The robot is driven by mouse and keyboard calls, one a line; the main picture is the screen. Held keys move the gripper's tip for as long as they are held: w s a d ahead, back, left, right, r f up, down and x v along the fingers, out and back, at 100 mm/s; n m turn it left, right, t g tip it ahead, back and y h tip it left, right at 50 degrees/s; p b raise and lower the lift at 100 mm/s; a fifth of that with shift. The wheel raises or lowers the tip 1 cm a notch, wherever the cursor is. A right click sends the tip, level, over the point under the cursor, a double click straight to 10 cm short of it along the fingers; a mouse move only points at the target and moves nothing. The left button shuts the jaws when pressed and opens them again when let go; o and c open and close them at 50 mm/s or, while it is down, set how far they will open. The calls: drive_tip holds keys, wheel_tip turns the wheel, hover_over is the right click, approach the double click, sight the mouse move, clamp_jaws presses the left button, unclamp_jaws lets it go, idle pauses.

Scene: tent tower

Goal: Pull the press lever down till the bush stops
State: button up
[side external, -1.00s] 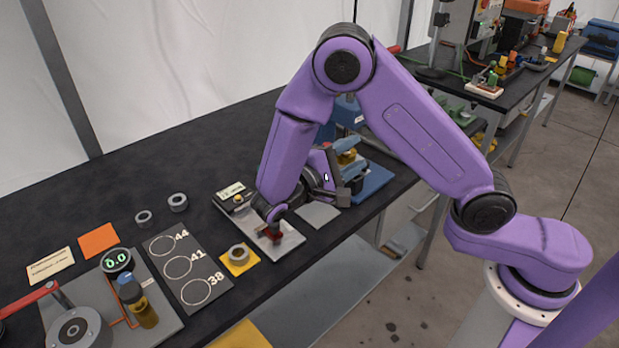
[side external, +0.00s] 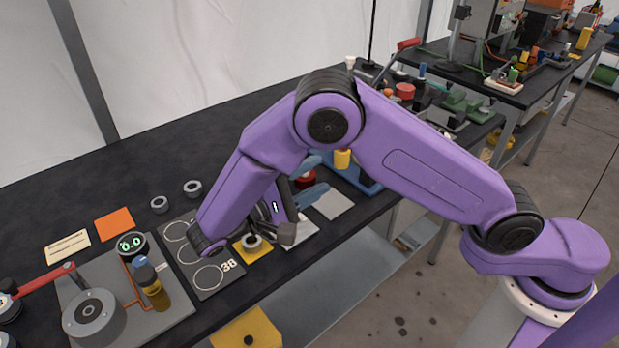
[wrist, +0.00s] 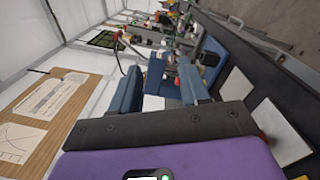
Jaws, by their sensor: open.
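A lever with a red grip (side external: 408,44) on a dark rod rises at the back, beyond my arm, beside the blue press (side external: 372,187). In the wrist view the lever's red grip (wrist: 117,36) stands up left of the fingers, and the blue press (wrist: 157,68) lies ahead between them. My gripper (side external: 318,175) is open and empty, with blue-grey fingers pointing toward the press side. In the wrist view my gripper (wrist: 161,70) is apart from the lever. I cannot pick out the bush with certainty; my arm hides much of the press.
A pump block with a red handle (side external: 45,278) and a gauge reading 0.0 (side external: 131,244) stands at the left. Grey rings (side external: 192,188) and a board marked 38 (side external: 207,276) lie near my wrist. Green parts (side external: 465,103) stand at the back right.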

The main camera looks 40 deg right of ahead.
idle(0.5)
drive_tip(key=s+d+n+y, duration=0.4)
drive_tip(key=s+d+y, duration=0.3)
drive_tip(key=s+y, duration=0.2)
drive_tip(key=s+d+n+y, duration=0.4)
drive_tip(key=s+d+y, duration=0.4)
drive_tip(key=s, duration=0.4)
drive_tip(key=shift+d+r+y, duration=0.15)
drive_tip(key=shift+r+y, duration=0.15)
drive_tip(key=shift+y, duration=0.5)
